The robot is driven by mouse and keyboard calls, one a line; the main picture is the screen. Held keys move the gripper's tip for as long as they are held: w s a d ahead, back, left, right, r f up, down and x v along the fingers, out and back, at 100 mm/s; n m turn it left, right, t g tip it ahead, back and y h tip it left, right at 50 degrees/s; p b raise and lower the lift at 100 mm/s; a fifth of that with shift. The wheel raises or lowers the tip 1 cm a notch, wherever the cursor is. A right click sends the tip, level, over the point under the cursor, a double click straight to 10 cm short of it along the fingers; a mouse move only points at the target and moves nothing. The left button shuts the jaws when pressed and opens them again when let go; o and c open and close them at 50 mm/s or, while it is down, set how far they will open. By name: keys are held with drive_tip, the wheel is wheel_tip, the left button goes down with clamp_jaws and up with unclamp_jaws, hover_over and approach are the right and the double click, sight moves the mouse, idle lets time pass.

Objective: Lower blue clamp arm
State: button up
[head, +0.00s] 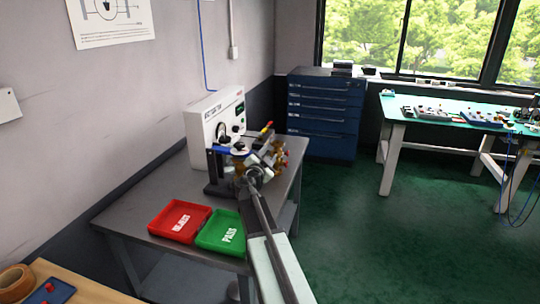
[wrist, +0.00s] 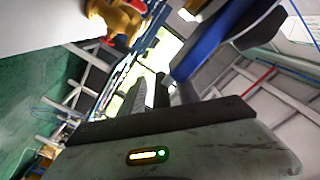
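The blue clamp arm (head: 221,149) shows in the head view at the top of the fixture on the grey bench, in front of the white test unit. A blue bar, which looks like the same clamp arm (wrist: 207,48), runs slantwise through the upper right of the wrist view, close to my gripper. My gripper (head: 250,178) is at the front of the fixture, just right of and below the clamp arm. Its fingers are small and overlap the fixture in the head view, so their opening is unclear. Whether they touch the clamp arm cannot be told.
The white test unit (head: 214,121) stands behind the fixture. Brass fittings with red ends (wrist: 117,18) are close by at upper left in the wrist view. A red REJECT tray (head: 180,221) and a green PASS tray (head: 221,232) lie at the bench front.

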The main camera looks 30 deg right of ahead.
drive_tip(key=v, duration=0.8)
drive_tip(key=shift+w, duration=0.1)
drive_tip(key=shift+p, duration=0.3)
